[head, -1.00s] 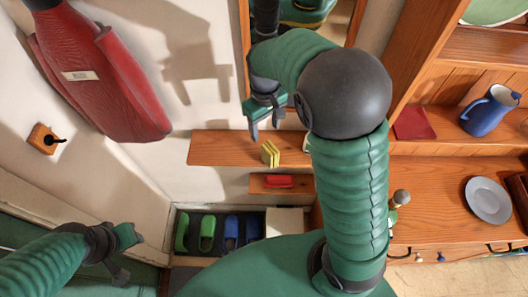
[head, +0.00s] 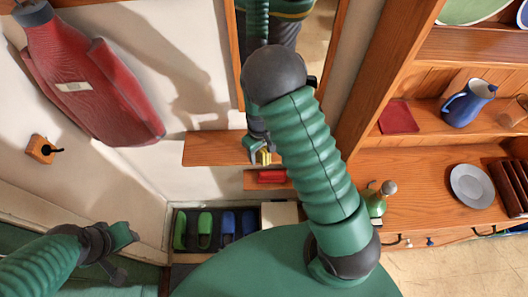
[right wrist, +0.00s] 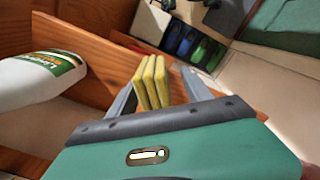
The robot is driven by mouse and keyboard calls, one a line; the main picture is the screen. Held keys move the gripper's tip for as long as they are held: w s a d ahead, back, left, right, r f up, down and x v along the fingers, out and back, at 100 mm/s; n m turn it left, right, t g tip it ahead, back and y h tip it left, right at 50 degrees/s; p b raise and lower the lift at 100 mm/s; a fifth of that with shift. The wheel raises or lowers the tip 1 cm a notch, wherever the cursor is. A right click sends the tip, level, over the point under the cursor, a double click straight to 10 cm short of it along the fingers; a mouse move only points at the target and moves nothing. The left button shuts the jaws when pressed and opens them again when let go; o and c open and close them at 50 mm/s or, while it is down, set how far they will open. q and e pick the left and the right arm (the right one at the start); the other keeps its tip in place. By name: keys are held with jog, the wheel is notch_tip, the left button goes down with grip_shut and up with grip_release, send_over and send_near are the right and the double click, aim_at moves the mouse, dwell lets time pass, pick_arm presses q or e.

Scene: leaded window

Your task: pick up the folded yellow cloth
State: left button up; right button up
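The folded yellow cloth (head: 266,159) stands on the upper small wooden shelf (head: 215,149), partly hidden by my right gripper (head: 258,152) in the head view. In the right wrist view the cloth (right wrist: 150,82) shows as several upright yellow folds between the two grey fingers of my right gripper (right wrist: 158,80). The fingers are apart, with a visible gap on each side of the cloth. My left gripper (head: 126,254) is open and empty at the lower left, far from the cloth.
A white bottle with a green label (right wrist: 40,78) lies close beside the cloth in the right wrist view. A red object (head: 272,176) is on the lower shelf. Slippers (head: 205,229) stand below. A red garment (head: 95,90) hangs left; a dresser (head: 430,180) stands right.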

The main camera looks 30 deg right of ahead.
jog(key=c, duration=0.5)
jog(key=shift+s+d, duration=0.1)
jog(key=shift+d, duration=0.25)
jog(key=c, duration=0.5)
jog(key=shift+s+d, duration=0.1)
jog(key=shift+d, duration=0.1)
grip_shut()
pick_arm(q)
jog(key=shift+s+d, duration=0.2)
jog(key=shift+d, duration=0.15)
pick_arm(e)
jog(key=shift+a, duration=0.15)
